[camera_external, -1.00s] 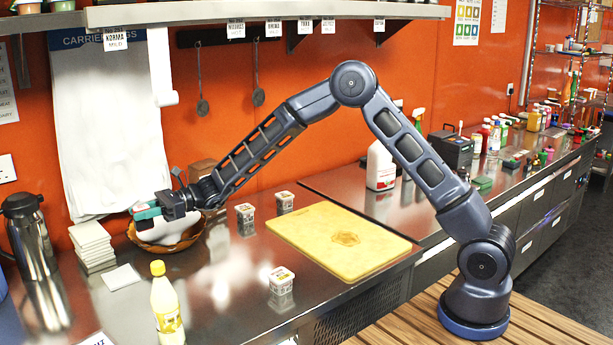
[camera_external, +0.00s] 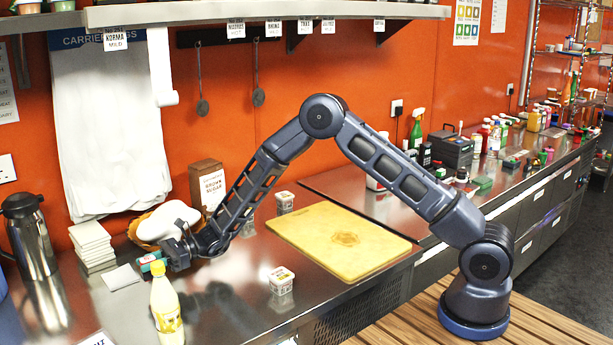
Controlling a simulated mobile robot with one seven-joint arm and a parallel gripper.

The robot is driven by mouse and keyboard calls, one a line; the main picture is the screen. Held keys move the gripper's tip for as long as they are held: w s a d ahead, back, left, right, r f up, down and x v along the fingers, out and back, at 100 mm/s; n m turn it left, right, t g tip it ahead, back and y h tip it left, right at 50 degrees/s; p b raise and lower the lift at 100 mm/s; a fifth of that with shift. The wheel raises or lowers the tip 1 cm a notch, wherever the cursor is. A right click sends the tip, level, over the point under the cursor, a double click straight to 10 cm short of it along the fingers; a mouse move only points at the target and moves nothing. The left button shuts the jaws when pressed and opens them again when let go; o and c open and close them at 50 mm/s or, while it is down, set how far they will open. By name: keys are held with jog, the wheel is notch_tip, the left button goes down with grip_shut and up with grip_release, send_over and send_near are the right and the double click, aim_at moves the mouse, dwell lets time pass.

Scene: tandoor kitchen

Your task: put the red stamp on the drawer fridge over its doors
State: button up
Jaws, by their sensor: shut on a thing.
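My gripper (camera_external: 163,262) is low over the left part of the steel counter, just behind the yellow bottle. It is shut on a small teal thing (camera_external: 149,259) with a little red on it; I cannot tell whether this is the red stamp. Its lower side is partly hidden by the bottle, and I cannot tell whether it touches the counter. The drawer fridge seems to be the steel unit with drawer fronts (camera_external: 538,195) at the right. Small red and green items (camera_external: 511,163) stand on its top.
A yellow bottle (camera_external: 166,305) stands right in front of my gripper. A bowl with a white thing (camera_external: 168,222), white stacked squares (camera_external: 92,246) and a steel flask (camera_external: 30,235) are close by. A yellow board (camera_external: 340,238) and small tubs (camera_external: 281,280) lie between there and the right unit.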

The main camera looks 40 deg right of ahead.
aim_at(151, 275)
jog(key=shift+f, duration=2.2)
jog(key=shift+f, duration=0.15)
jog(key=o, duration=1)
jog(key=shift+r, duration=0.2)
jog(key=d, duration=1.2)
